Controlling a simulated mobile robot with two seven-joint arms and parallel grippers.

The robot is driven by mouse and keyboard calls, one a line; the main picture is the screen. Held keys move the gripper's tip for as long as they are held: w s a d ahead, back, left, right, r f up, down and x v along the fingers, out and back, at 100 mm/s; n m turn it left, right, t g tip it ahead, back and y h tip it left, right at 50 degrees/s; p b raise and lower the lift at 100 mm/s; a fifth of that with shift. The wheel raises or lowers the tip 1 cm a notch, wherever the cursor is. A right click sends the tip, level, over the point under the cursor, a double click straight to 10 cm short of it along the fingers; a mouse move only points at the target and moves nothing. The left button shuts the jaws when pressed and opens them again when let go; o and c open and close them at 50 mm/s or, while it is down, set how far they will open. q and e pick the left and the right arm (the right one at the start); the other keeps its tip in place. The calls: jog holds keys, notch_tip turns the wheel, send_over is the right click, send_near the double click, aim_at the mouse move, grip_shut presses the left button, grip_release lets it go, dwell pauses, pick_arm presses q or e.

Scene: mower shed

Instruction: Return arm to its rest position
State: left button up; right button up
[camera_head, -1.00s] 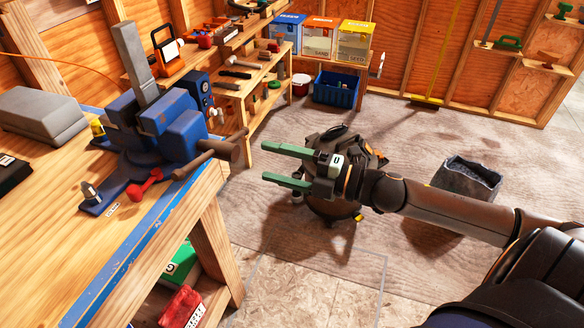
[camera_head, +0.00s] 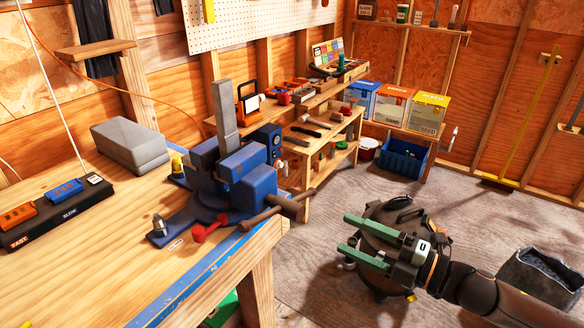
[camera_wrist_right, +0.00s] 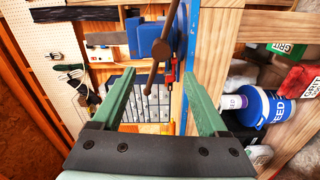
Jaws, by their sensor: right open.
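My right arm comes in from the lower right in the head view. Its gripper (camera_head: 357,237) has green fingers held apart and empty, over the floor to the right of the workbench. In the right wrist view the two green fingers (camera_wrist_right: 160,100) stand wide apart with nothing between them. Beyond them show a blue vise (camera_wrist_right: 149,38) and its brown handle (camera_wrist_right: 165,45). My left gripper does not show.
The workbench (camera_head: 95,262) carries the blue vise (camera_head: 247,178), a grey block (camera_head: 130,146) and a charger strip (camera_head: 62,215). A dark round vacuum-like object (camera_head: 385,215) stands behind my right gripper. A grey bin (camera_head: 545,275) is at the right. Floor (camera_head: 320,285) is clear between.

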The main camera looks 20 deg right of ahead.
jog(key=shift+f, duration=0.1)
jog(key=s+d+f+m+h+p, duration=0.1)
jog(key=s+f+m+h, duration=0.1)
jog(key=f+m+h, duration=0.4)
jog(key=s+d+f+m+h+p, duration=0.1)
jog(key=s+f+m, duration=0.1)
jog(key=f+m, duration=0.7)
jog(key=s+a+f+m+g, duration=0.2)
jog(key=s+a+f+m, duration=0.1)
jog(key=s+a+f, duration=0.2)
jog(key=s+a+f+m+g+h, duration=0.1)
jog(key=s+a+f+m+g, duration=0.2)
jog(key=f, duration=0.6)
jog(key=shift+s+a+m+h, duration=0.3)
jog(key=shift+s+a+m, duration=0.3)
jog(key=shift+s+a, duration=0.45)
